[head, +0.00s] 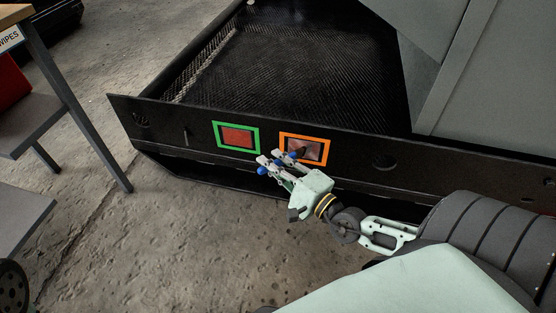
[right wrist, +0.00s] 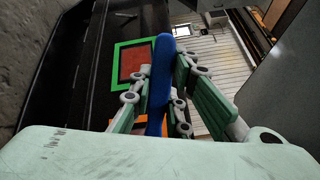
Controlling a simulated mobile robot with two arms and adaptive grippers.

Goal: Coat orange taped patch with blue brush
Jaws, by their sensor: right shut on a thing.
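The orange taped patch (head: 325,150) is on the black front panel of the enclosure. Inside its tape, the surface looks part reddish brown and part pale grey. My right gripper (head: 276,166) is just in front of its lower left corner, shut on the blue brush (right wrist: 161,80). In the right wrist view the blue handle stands between the fingers. In the head view the dark brush end overlaps the patch; I cannot tell whether it touches. A piece of orange tape also shows low in the right wrist view (right wrist: 125,123). My left gripper is not in view.
A green taped patch (head: 238,138) with an even red-brown inside sits left of the orange one. The black panel (head: 165,132) runs across the view. A table with a wooden top (head: 14,15) and grey shelves stands at left. The concrete floor (head: 150,240) in front is clear.

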